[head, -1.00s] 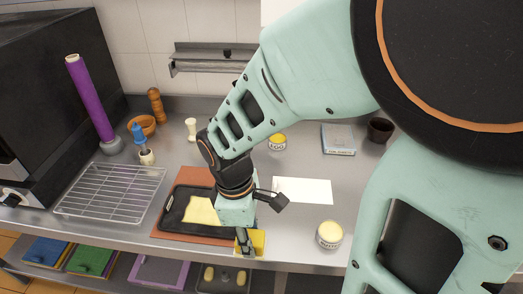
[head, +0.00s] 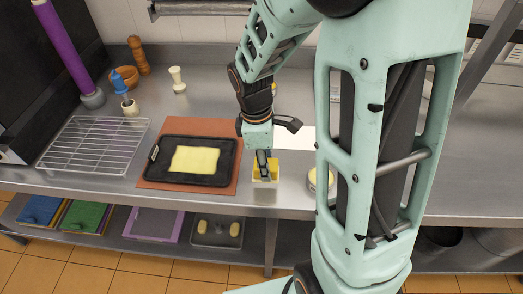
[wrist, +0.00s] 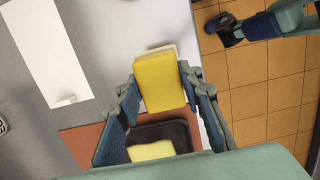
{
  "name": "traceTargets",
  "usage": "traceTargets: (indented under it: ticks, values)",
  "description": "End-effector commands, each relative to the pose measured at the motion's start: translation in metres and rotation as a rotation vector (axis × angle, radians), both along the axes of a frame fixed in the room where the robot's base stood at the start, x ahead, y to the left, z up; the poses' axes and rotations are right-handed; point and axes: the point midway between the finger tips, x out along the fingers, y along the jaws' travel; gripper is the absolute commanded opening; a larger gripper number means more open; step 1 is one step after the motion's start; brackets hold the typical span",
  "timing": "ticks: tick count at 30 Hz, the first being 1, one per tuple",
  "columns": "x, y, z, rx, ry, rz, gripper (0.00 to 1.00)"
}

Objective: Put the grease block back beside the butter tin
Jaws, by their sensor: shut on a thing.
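The grease block looks like a yellow block with a pale layer (head: 265,174). It also shows in the wrist view (wrist: 158,82). My gripper (head: 263,165) is shut on it, with a finger on each side (wrist: 160,92). The block is near the counter's front edge, right of the black tray; I cannot tell whether it touches the counter. A round tin with a pale yellow top (head: 313,180), apparently the butter tin, stands to the right of the block. My arm hides much of the tin.
The black tray (head: 226,172) holds a yellow slab (head: 194,160) on a reddish mat (head: 146,181). A wire rack (head: 95,143) is at the left. A white sheet (wrist: 48,45) lies behind the block. Bare counter lies between block and tin.

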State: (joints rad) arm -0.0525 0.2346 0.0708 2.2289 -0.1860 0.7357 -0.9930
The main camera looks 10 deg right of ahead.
Motion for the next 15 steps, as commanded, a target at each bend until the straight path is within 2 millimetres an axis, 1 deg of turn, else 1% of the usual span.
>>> traceTargets:
  ticks: [1, 8, 11, 15]
  values:
    - [0.004, -0.003, -0.010, 0.000, 0.000, -0.002, 0.15]
    - [0.012, -0.008, -0.018, 0.001, -0.001, 0.000, 0.15]
    - [0.016, -0.013, -0.028, 0.000, 0.001, -0.002, 0.15]
    - [0.016, -0.012, -0.047, 0.000, 0.000, 0.000, 0.15]
